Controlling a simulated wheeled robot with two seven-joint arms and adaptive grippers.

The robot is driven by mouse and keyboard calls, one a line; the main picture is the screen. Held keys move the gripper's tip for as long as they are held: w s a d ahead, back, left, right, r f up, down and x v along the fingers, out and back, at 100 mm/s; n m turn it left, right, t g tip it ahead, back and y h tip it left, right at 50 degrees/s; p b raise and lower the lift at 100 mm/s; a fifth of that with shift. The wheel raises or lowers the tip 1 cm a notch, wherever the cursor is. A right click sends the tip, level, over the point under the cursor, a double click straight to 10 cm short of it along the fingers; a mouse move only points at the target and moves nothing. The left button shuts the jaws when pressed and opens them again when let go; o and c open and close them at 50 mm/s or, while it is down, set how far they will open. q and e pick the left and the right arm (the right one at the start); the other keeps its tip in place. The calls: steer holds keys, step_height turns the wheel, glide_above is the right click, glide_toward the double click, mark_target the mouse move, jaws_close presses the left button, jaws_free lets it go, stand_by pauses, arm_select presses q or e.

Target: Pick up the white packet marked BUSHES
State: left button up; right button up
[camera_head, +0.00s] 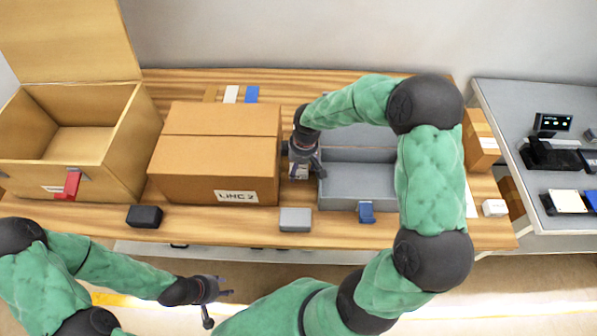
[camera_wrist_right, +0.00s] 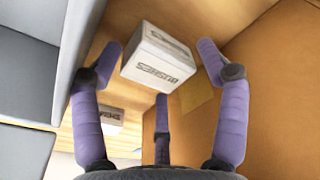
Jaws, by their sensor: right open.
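The white packet marked BUSHES (camera_wrist_right: 158,57) lies on the wooden table between the large carton and the grey bin. In the right wrist view its printed face is towards me. My right gripper (camera_wrist_right: 163,75) is open, with its purple fingers spread around the packet and apart from it. In the head view the right gripper (camera_head: 303,165) points down into this gap and hides most of what is under it. My left gripper (camera_head: 217,293) is open and empty, in front of the table and below its edge.
The closed LINC 2 carton (camera_head: 215,165) stands left of the gap and the grey bin (camera_head: 357,183) right of it. A grey box (camera_head: 295,219) and a dark box (camera_head: 145,216) sit near the front edge.

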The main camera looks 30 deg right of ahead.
steer(key=shift+s, duration=0.1)
steer(key=c, duration=1.2)
steer(key=shift+c, duration=0.2)
steer(key=shift+r, duration=0.15)
